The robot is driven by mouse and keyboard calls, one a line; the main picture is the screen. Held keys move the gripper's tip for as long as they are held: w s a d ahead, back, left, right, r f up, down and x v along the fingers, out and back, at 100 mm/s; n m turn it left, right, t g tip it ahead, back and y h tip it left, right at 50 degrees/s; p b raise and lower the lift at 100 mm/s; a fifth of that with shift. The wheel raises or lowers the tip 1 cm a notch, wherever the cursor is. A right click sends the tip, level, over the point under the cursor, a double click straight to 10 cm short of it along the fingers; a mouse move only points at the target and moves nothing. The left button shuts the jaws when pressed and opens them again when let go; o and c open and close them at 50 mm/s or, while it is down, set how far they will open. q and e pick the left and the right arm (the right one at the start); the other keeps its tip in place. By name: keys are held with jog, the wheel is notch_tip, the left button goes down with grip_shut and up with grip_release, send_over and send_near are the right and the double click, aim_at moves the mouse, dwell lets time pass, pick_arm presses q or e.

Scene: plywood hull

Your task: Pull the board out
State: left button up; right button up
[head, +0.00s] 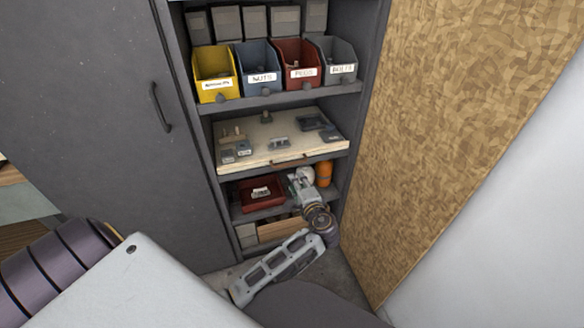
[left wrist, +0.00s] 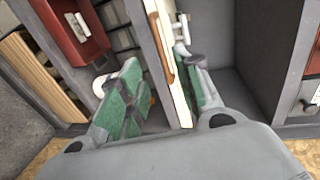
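The board (head: 262,150) is a pale wooden panel lying flat on the middle shelf, with several small grey parts on top. A dark handle (head: 290,162) runs along its front edge. My left gripper (head: 301,180) is just below and in front of that edge. In the left wrist view the board's edge (left wrist: 182,105) and brown handle (left wrist: 163,50) show between the green-padded fingers of the left gripper (left wrist: 161,68). The fingers are apart, one on each side of the edge, with a clear gap on the left. The right gripper is not in view.
Yellow, blue, red and grey bins (head: 215,75) stand on the shelf above. Below are a red tray (head: 261,195) and an orange bottle (head: 323,173). A grey cabinet door (head: 100,110) is at left and a chipboard panel (head: 450,110) at right.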

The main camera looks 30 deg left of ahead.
aim_at(286, 165)
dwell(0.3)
pick_arm(q)
jog(key=b+x, duration=0.1)
jog(key=x, duration=1.2)
jog(key=shift+w+a+f+b, duration=0.1)
jog(key=shift+w+b, duration=0.1)
jog(key=shift+b, duration=0.1)
jog(key=shift+w+a, duration=0.15)
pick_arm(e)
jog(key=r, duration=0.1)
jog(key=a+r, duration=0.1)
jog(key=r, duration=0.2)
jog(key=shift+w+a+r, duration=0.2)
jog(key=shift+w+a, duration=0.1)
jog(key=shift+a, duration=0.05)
pick_arm(q)
jog(key=shift+c, duration=0.3)
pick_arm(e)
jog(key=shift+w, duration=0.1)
pick_arm(q)
grip_shut()
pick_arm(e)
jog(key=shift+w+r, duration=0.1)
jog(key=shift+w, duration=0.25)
